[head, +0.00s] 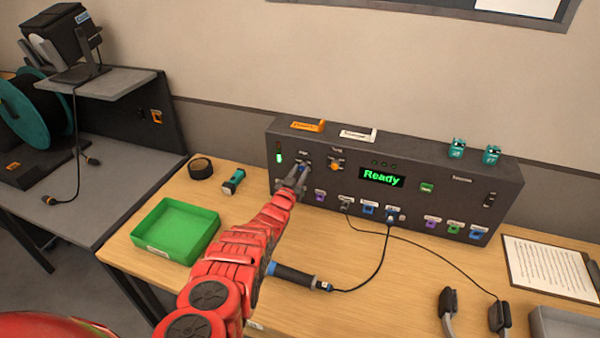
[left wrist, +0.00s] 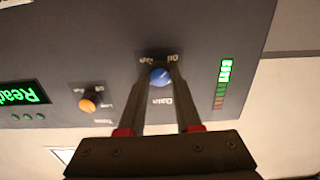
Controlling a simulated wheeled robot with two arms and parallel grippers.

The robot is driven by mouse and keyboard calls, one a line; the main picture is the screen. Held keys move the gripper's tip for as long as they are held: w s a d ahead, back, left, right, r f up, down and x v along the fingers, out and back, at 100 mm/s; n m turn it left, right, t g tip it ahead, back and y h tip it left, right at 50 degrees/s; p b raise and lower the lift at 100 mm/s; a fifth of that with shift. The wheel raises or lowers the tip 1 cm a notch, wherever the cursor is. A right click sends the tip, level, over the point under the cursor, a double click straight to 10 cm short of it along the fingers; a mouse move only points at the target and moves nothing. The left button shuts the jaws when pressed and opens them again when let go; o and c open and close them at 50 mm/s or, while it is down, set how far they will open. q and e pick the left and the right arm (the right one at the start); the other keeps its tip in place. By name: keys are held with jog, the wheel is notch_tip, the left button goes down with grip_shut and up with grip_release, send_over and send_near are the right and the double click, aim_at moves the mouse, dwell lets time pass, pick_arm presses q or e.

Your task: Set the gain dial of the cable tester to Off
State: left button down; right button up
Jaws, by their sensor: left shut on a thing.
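The cable tester (head: 420,165) is a long dark box at the back of the wooden table, with a green "Ready" display (head: 382,178). The gain dial (left wrist: 160,77) is a blue knob, seen upside down in the left wrist view, with "Gain" printed beside it and small end labels. My left gripper (head: 299,174) reaches the panel's left part. In the left wrist view its two fingers (left wrist: 160,72) are shut on the blue dial, one on each side. The dial's pointer is too small to read. My right gripper is in neither view.
An orange knob (left wrist: 87,105) sits beside the dial, and a lit level meter (left wrist: 222,85) on the other side. Coloured sockets line the lower panel, with cables (head: 388,250) in front.

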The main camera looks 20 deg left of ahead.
pick_arm(q)
jog(key=c, duration=0.6)
grip_release()
jog(key=shift+s+f, duration=0.1)
jog(key=shift+s, duration=1.25)
jog(key=s+p, duration=1.1)
jog(key=s, duration=0.3)
jog(key=shift+s+a+p, duration=0.35)
